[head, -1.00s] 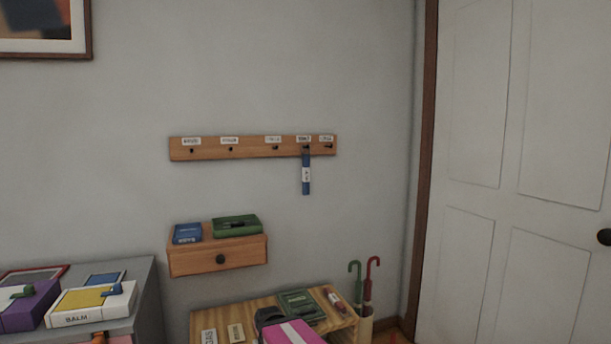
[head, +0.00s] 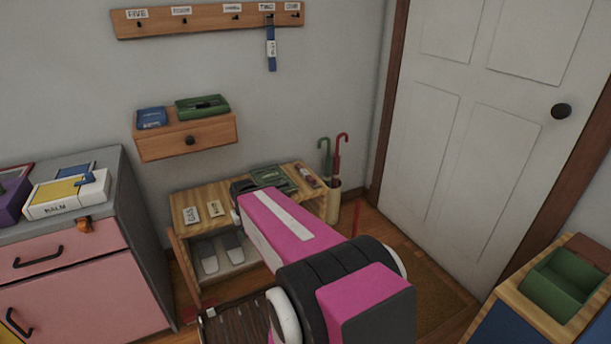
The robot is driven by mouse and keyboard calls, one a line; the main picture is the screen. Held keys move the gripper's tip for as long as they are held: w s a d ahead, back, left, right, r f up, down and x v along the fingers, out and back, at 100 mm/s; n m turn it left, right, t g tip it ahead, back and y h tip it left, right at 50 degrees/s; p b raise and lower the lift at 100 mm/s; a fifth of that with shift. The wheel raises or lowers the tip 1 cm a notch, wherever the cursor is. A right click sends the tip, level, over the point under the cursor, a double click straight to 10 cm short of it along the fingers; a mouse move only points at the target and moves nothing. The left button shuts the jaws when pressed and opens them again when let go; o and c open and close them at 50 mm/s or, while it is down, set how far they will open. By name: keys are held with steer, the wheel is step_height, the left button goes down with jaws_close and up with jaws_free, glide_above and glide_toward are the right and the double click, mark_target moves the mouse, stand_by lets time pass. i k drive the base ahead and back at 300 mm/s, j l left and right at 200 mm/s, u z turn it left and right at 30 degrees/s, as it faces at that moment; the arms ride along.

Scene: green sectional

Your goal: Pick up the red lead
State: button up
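I cannot pick out a red lead with certainty. A thin red strip (head: 357,222) shows upright by the floor, right of the umbrella stand, and a small red piece (head: 192,309) lies low by the pink cabinet. Either is too small to name surely. My pink and black arm reaches over the wooden bench. My gripper (head: 243,187) is at its dark far end, by the bench top; its fingers are hidden, and I see nothing held.
The bench (head: 185,195) holds cards, a green book (head: 269,178) and a small red-and-white item (head: 309,177), with slippers below. Umbrellas (head: 337,155) stand beside it. A pink cabinet (head: 70,285) is left; a green bin (head: 556,280) is right. A dark slatted item (head: 235,322) lies low in front.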

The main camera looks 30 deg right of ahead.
mark_target(304, 173)
steer(key=i+j+z, duration=0.1)
steer(key=z, duration=0.3)
steer(key=i+j+z, duration=0.15)
steer(key=z, duration=0.2)
steer(key=i+j+z, duration=0.2)
steer(key=z, duration=0.2)
